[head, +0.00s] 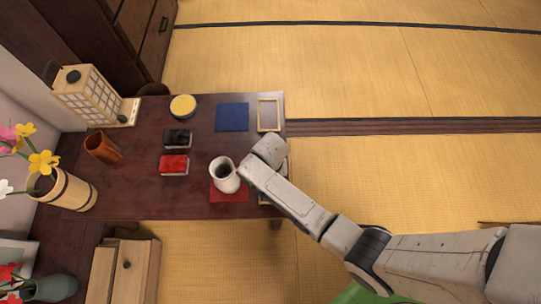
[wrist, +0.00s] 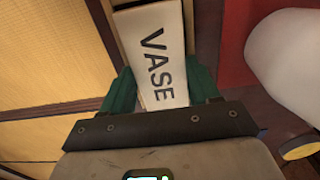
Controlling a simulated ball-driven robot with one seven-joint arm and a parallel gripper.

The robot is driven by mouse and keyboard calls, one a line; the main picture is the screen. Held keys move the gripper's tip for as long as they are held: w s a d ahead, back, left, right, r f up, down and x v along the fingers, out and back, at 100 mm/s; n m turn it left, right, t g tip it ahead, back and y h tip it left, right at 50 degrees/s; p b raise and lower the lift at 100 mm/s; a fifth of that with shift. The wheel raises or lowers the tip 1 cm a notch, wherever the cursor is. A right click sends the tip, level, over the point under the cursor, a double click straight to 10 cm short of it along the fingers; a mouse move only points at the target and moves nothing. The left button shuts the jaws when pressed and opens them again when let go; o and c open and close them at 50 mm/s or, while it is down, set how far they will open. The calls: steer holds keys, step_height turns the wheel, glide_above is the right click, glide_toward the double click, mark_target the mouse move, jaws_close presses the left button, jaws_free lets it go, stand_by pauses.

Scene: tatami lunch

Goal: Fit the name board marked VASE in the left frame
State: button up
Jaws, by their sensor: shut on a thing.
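The name board marked VASE (wrist: 160,52) is a pale plate with dark letters, held between the green fingers of my gripper (wrist: 162,82) in the wrist view. In the head view my gripper (head: 270,151) is above the table's right edge, and its fingers and the board are hidden beneath it. One empty frame (head: 268,101) with a pale rim lies at the table's far right corner. Part of a second frame (head: 262,198) shows beside my arm near the front right corner. I cannot tell whether the board touches it.
A white jug (head: 224,177) stands on a red cloth (head: 229,196), close left of my gripper. A blue cloth (head: 232,117), black box (head: 177,139), red box (head: 174,165), yellow-topped round tin (head: 183,106) and brown cup (head: 103,147) are on the table (head: 140,185). Tatami lies to the right.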

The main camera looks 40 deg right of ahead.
steer(key=shift+f, duration=0.3)
stand_by(0.4)
steer(key=o, duration=1.2)
steer(key=shift+c, duration=0.2)
step_height(320, 180, up, 11)
steer(key=p, duration=0.2)
steer(key=shift+p, duration=0.3)
steer(key=shift+f, duration=0.1)
